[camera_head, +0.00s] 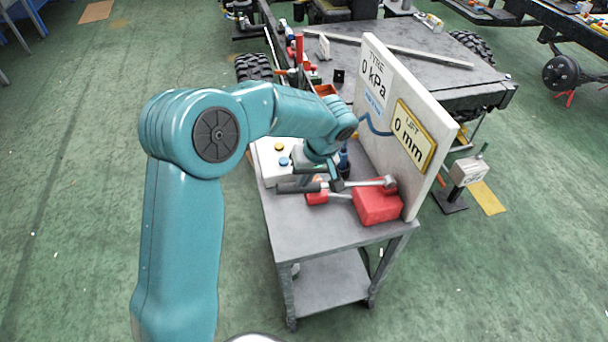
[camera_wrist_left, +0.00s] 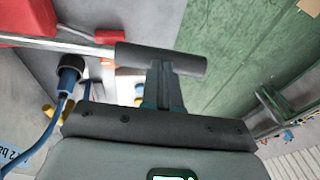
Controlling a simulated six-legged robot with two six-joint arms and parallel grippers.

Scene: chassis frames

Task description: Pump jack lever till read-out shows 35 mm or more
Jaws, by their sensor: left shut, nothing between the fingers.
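The red jack (camera_head: 378,203) sits on the cart at the foot of the panel. Its lever, a silver rod with a dark grip (camera_head: 297,187), lies nearly level and points left. The LIFT read-out (camera_head: 414,137) on the panel shows 0 mm. My left gripper (camera_head: 326,178) is at the lever's grip. In the left wrist view the shut, empty fingers (camera_wrist_left: 164,82) meet the side of the dark grip (camera_wrist_left: 165,58); whether they press on it I cannot tell. My right gripper is out of view.
The grey cart (camera_head: 310,235) has free room at its front. A white box with coloured buttons (camera_head: 275,165) stands at its left. The upright panel (camera_head: 440,150) edges the right side, its TYRE sign (camera_head: 374,74) showing 0 kPa. A blue hose (camera_wrist_left: 42,140) runs near the wrist.

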